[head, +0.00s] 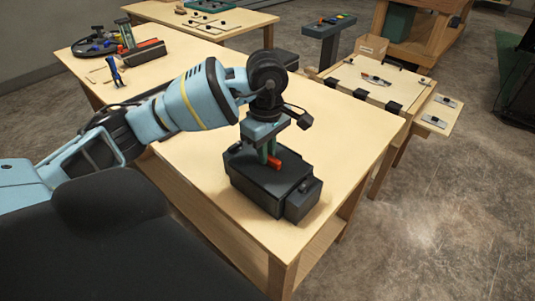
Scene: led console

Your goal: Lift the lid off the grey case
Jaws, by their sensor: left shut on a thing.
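The grey case (250,191) is a dark box standing on the light wooden table (340,135). Its lid (285,180) lies on top, with a red handle piece (273,164) at its middle. A smaller dark block (303,200) adjoins the case's right end. My left gripper (268,156) points down over the lid and is shut on the handle, whose far part the fingers hide. I see no clear gap between lid and case. My right gripper is not in view.
A lower board (375,80) with dark clips stands behind the near table. The tabletop around the case is clear, and the case stands near the table's front right corner.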

